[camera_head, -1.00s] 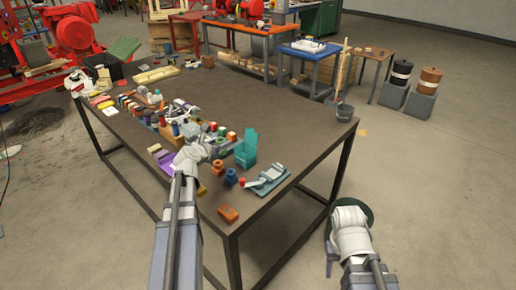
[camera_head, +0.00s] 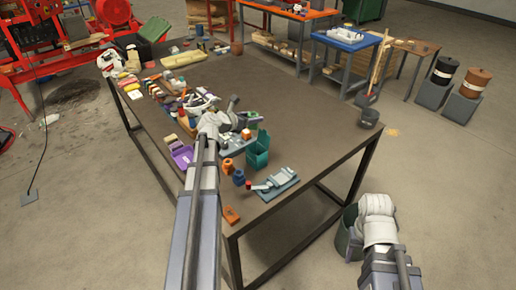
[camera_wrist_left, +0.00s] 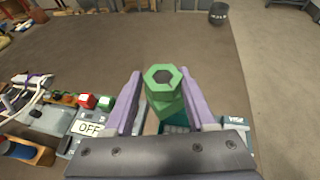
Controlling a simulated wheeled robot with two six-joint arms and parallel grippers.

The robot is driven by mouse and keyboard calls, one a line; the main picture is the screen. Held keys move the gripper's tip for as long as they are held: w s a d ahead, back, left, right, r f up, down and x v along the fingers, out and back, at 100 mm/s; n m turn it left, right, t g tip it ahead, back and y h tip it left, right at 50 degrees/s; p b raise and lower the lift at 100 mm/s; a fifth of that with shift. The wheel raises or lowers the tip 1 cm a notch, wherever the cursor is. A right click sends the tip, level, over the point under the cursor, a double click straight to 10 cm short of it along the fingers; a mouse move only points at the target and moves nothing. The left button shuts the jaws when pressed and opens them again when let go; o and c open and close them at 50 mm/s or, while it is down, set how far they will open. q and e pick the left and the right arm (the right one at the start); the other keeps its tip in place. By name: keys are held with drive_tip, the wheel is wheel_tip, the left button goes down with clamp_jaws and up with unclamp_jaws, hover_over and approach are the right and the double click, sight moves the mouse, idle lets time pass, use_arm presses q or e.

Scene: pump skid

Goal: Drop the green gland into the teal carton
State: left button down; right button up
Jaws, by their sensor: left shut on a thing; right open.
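The green gland (camera_wrist_left: 163,88), with a hexagonal top and a hole, is clamped upright between the purple fingers of my left gripper (camera_wrist_left: 165,103) in the left wrist view. In the head view my left gripper (camera_head: 232,106) reaches over the table, just behind and left of the teal carton (camera_head: 257,153). The carton stands open on the table. In the left wrist view, a teal patch of it (camera_wrist_left: 176,128) shows below the gland, mostly hidden by the gripper. My right gripper (camera_head: 376,204) is open, away from the table at the lower right; its fingers are hard to make out.
An orange fitting (camera_head: 227,166), a blue fitting (camera_head: 239,178) and a grey-green clamp plate (camera_head: 276,184) lie in front of the carton. A purple tray (camera_head: 182,156) and many small parts crowd the left side. The table's right half is mostly clear.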

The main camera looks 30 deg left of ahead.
use_arm(q)
wheel_tip(320, 180, down, 6)
drive_tip(key=b, duration=0.6)
drive_tip(key=shift+c, duration=0.7)
unclamp_jaws()
drive_tip(key=shift+s+r, duration=0.1)
drive_tip(key=shift+s, duration=0.05)
drive_tip(key=p+v, duration=0.2)
drive_tip(key=v, duration=0.5)
drive_tip(key=shift+s+a+p, duration=0.15)
drive_tip(key=shift+s+p, duration=0.15)
drive_tip(key=shift+p, duration=0.1)
